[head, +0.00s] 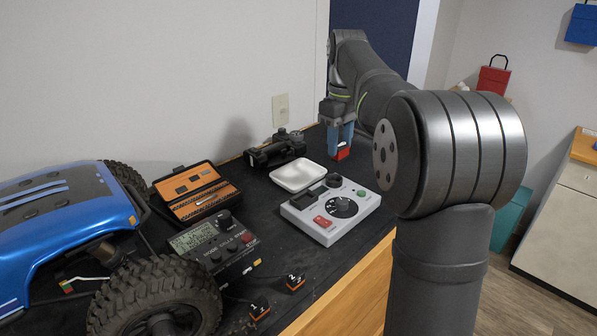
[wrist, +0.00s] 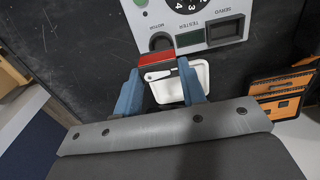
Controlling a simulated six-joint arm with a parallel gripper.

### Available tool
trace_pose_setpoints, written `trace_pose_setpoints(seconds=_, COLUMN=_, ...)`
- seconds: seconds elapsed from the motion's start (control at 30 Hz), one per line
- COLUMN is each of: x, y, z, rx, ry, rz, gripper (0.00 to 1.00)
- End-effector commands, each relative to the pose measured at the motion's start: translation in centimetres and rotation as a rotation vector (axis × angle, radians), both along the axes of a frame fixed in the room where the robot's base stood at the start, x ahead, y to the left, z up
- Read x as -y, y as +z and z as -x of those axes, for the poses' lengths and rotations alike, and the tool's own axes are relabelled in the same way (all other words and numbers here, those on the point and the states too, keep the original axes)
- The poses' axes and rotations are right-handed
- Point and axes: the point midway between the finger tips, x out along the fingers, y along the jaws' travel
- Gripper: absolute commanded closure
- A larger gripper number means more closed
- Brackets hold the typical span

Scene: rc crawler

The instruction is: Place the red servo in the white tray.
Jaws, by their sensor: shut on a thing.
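The red servo (head: 342,153) is held between the blue fingertips of my gripper (head: 341,141). In the wrist view, the servo (wrist: 157,59) shows as a red bar with a dark lower edge, across the tips of my gripper (wrist: 158,72). The white tray (head: 298,174) is a shallow, empty dish on the black bench top, left of my gripper in the head view. In the wrist view, the tray (wrist: 203,72) lies behind the servo and fingers, which hide part of it. The servo's exact height over the bench is unclear.
A grey servo tester (head: 330,212) sits just in front of the tray. A black-and-orange case (head: 196,192), a dark meter (head: 214,243) and a blue crawler (head: 60,215) lie to the left. A black device (head: 275,149) stands behind the tray. The bench's front edge runs at right.

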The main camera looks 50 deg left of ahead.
Motion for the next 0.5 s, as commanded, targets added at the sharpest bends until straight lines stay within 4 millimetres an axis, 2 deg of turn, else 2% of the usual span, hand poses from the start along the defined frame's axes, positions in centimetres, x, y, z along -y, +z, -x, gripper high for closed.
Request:
trace_pose_setpoints(seconds=0.3, x=-6.5, y=-4.4, z=3.2, rx=-0.002, ry=0.006, rz=0.003, gripper=0.85)
trace_pose_setpoints(seconds=0.5, x=-9.1, y=-6.1, z=4.4, rx=-0.001, ry=0.003, rz=0.001, gripper=0.85)
